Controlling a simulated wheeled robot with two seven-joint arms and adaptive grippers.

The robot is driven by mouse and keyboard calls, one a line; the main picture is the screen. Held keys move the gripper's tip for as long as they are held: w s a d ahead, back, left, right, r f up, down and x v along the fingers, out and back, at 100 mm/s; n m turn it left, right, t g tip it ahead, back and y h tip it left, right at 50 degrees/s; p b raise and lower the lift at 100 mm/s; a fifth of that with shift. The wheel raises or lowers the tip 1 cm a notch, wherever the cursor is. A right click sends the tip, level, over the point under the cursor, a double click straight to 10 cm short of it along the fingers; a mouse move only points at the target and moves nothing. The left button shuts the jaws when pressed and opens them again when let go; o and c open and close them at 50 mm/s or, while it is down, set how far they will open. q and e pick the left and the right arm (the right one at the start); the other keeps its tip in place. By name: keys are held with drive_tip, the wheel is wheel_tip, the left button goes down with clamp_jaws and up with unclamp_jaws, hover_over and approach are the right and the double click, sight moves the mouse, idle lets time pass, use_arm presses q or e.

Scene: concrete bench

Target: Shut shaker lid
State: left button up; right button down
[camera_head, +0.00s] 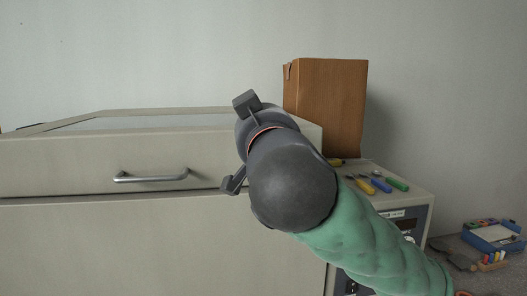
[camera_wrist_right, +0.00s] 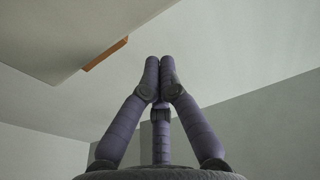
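The pale shaker fills the left and middle of the head view. Its lid (camera_head: 70,165) has a glass window on top and a metal bar handle (camera_head: 150,176) on the front. A thin dark line runs under the lid's front edge; its right part is hidden by my arm, so I cannot tell if it is fully seated. My right gripper (camera_head: 245,143) is in front of the lid, right of the handle and apart from it in the picture. In the right wrist view its fingers (camera_wrist_right: 160,75) meet at the tips with nothing between them. My left gripper is out of view.
A tall brown box (camera_head: 335,105) stands behind the lid's right end. Screwdrivers (camera_head: 378,184) lie on the ledge right of the lid, above a control panel (camera_head: 405,222). A blue tray (camera_head: 493,237) sits on the bench at far right.

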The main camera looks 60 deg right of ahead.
drive_tip(key=s+a+f+p, duration=0.1)
drive_tip(key=s+a+f, duration=0.3)
drive_tip(key=a+f, duration=0.1)
drive_tip(key=shift+s+f+p, duration=0.25)
drive_tip(key=shift+f+p, duration=0.05)
drive_tip(key=shift+f, duration=0.15)
idle(0.4)
